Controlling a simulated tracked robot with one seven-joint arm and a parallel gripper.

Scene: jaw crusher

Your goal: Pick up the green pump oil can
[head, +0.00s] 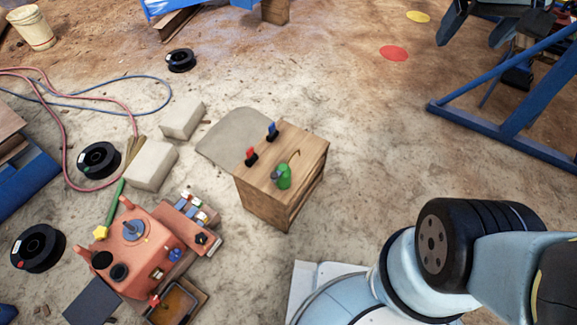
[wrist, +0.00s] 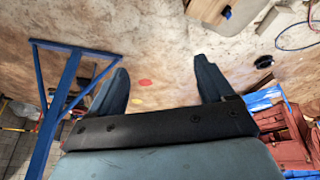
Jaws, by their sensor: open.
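The green pump oil can (head: 284,178) stands on top of a small wooden cabinet (head: 265,203) in the head view. A thin bent spout rises beside it, and a small grey part shows at its left. In the wrist view, my gripper (wrist: 161,64) is open and empty, its two dark fingers wide apart over bare ground. What look like the same fingers show at the top right of the head view, well away from the can. Part of a wooden cabinet (wrist: 207,9) shows at the top of the wrist view; I cannot make out the can there.
A red item (head: 251,156) and a blue item (head: 272,130) stand on the cabinet near the can. A blue metal frame (head: 510,122) stands at the right. An orange machine (head: 132,250) stands at the lower left. Ground between cabinet and frame is clear.

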